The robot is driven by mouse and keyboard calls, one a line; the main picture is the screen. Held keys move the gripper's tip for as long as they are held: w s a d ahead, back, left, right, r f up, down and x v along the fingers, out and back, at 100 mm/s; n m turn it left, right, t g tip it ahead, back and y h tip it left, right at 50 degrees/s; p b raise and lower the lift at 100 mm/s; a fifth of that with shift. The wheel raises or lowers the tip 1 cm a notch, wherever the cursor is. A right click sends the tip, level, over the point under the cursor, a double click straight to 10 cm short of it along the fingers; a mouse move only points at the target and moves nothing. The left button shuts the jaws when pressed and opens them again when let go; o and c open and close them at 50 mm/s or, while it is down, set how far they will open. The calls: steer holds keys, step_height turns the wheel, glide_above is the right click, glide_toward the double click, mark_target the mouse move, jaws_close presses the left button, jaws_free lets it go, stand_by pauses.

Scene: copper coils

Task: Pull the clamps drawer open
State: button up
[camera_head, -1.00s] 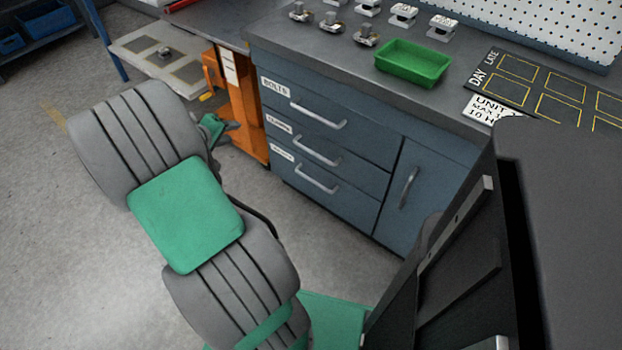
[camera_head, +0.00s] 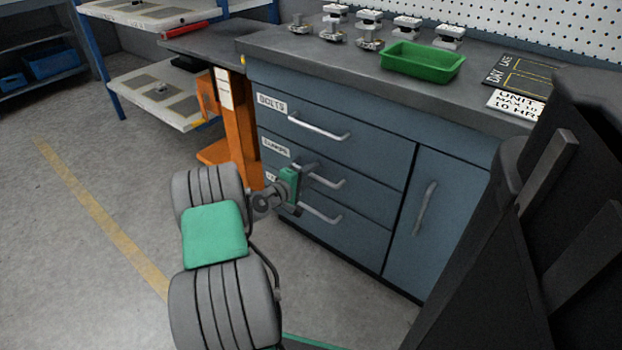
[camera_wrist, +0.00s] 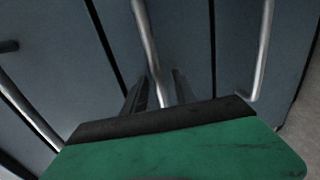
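The blue-grey cabinet has a stack of three drawers. The middle drawer (camera_head: 372,196), whose small label (camera_head: 275,147) is blurred but seems to read clamps, is shut. Its silver bar handle (camera_head: 328,182) also shows in the wrist view (camera_wrist: 146,35). My gripper (camera_head: 304,171) is at the left part of this handle. In the wrist view the two dark fingers (camera_wrist: 160,88) stand on either side of the bar, with a gap visible beside it, so they look open around it. My gripper partly hides the bottom drawer's label.
The top drawer (camera_head: 365,150), labelled bolts, and the bottom drawer (camera_head: 350,230) are shut, with bar handles close by. A cabinet door (camera_head: 450,215) is at right. A green tray (camera_head: 422,62) and metal parts stand on the worktop. An orange post (camera_head: 238,130) is left; floor in front is clear.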

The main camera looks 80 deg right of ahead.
steer(key=shift+c, duration=0.5)
jaws_close()
stand_by(0.9)
